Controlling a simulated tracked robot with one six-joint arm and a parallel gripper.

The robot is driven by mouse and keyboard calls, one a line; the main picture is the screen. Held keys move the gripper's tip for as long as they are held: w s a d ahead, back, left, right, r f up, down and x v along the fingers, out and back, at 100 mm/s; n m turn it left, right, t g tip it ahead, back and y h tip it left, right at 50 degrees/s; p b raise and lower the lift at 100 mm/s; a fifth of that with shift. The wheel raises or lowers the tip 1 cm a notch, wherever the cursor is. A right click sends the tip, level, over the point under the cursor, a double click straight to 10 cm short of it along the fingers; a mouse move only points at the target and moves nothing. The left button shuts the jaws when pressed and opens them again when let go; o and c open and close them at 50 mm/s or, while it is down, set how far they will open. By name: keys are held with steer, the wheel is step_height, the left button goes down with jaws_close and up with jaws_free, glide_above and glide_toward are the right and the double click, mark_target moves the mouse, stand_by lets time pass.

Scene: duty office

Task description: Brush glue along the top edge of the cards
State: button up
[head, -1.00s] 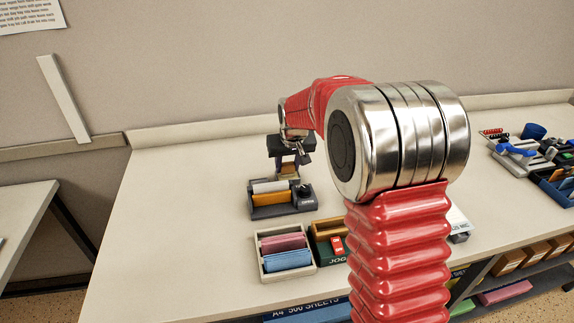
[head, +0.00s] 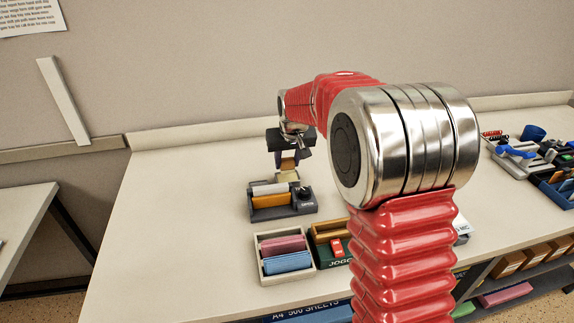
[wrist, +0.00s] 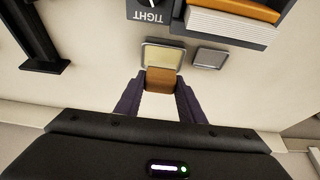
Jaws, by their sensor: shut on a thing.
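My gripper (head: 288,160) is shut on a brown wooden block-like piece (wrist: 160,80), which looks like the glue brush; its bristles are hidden. In the wrist view my two purple fingers (wrist: 158,100) press its sides. The piece overlaps a shallow dish with cream contents (wrist: 163,54), apparently the glue; I cannot tell whether they touch. The dark grey clamp (head: 304,207) stands in front of my gripper in the head view. It holds an orange and white card stack (head: 270,195). Its dial marked TIGHT (wrist: 155,8) shows in the wrist view.
A small grey square plate (wrist: 210,58) lies beside the dish. Tools (head: 520,152) crowd the bench's right. The bench's left side is clear.

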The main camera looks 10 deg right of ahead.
mark_target(287, 159)
steer(key=shift+r, duration=2.2)
